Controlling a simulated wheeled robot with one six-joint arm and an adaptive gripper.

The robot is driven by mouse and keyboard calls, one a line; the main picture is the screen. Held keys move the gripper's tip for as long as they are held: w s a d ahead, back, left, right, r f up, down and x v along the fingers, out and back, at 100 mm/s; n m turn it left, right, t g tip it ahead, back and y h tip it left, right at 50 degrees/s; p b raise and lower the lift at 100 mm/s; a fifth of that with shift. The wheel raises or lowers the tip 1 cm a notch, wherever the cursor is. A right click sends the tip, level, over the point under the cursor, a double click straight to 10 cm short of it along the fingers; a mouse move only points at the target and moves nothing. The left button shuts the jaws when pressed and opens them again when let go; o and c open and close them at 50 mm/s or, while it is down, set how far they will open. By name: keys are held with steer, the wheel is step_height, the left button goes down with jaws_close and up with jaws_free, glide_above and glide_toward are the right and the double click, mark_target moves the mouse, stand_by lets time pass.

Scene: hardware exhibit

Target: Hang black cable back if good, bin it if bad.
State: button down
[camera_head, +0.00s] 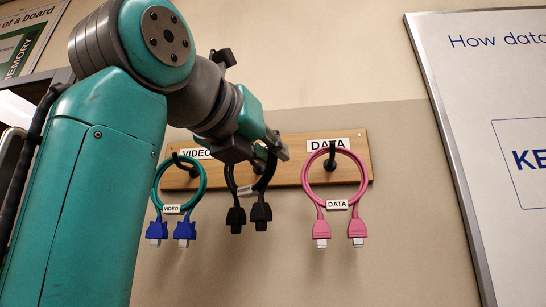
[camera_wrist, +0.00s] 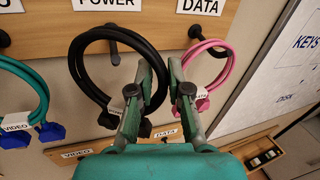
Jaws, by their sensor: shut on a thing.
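The black cable (camera_head: 235,187) is a coiled loop with two black plugs hanging down and a white tag whose text I cannot read. It is at the middle of the wooden peg board (camera_head: 294,181), under the POWER label (camera_wrist: 108,4) in the wrist view. There its loop (camera_wrist: 76,64) surrounds the black peg (camera_wrist: 113,42). I cannot tell whether its weight rests on the peg. My gripper (camera_head: 280,148) is shut on the right side of the loop; the fingers (camera_wrist: 160,68) stand on either side of it. In the head view my arm partly hides the cable and its label.
A teal cable (camera_head: 203,180) with blue plugs hangs left under VIDEO. A pink cable (camera_head: 306,181) hangs right under DATA. A white sign (camera_head: 470,90) stands at the right.

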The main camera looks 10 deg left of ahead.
mark_target(271, 170)
steer(key=shift+w+f, duration=0.1)
steer(key=shift+w, duration=0.55)
steer(key=shift+w+f, duration=0.55)
steer(key=shift+f, duration=0.25)
steer(key=c, duration=1)
jaws_free()
steer(key=shift+c, duration=0.2)
steer(key=shift+f, duration=0.1)
steer(key=v, duration=1.2)
